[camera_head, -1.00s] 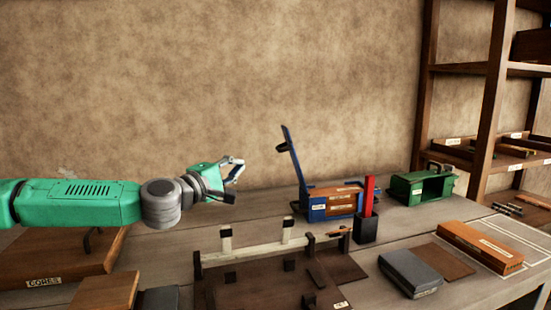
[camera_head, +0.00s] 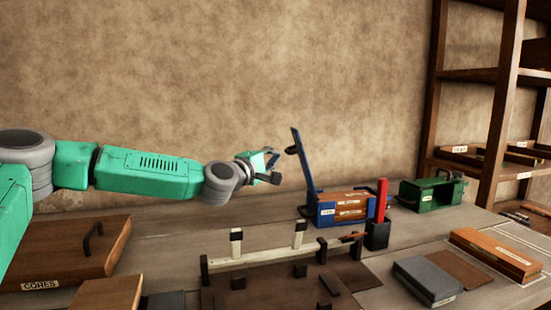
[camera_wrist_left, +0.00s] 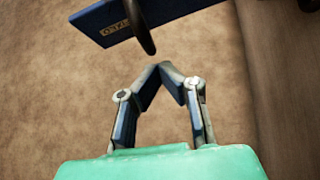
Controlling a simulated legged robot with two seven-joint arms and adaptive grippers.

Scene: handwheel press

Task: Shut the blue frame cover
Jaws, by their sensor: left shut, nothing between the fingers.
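The blue frame (camera_head: 325,213) stands on the bench with a wooden block inside it. Its blue cover (camera_head: 304,165) is raised, tilted slightly back to the left, with a dark handle (camera_head: 292,150) on its left side. In the left wrist view the cover (camera_wrist_left: 165,12) crosses the top and its dark handle (camera_wrist_left: 138,27) hangs toward my fingers. My left gripper (camera_head: 275,170) is shut and empty, in the air to the left of the cover; its fingertips also meet in the left wrist view (camera_wrist_left: 164,68). It looks apart from the handle. My right gripper is not in view.
A black holder (camera_head: 377,235) with a red bar stands right of the blue frame. A green frame (camera_head: 428,194) sits farther right. A brown fixture with a pale rail (camera_head: 262,257) is in front. A wooden lid marked CORES (camera_head: 75,262) lies at left.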

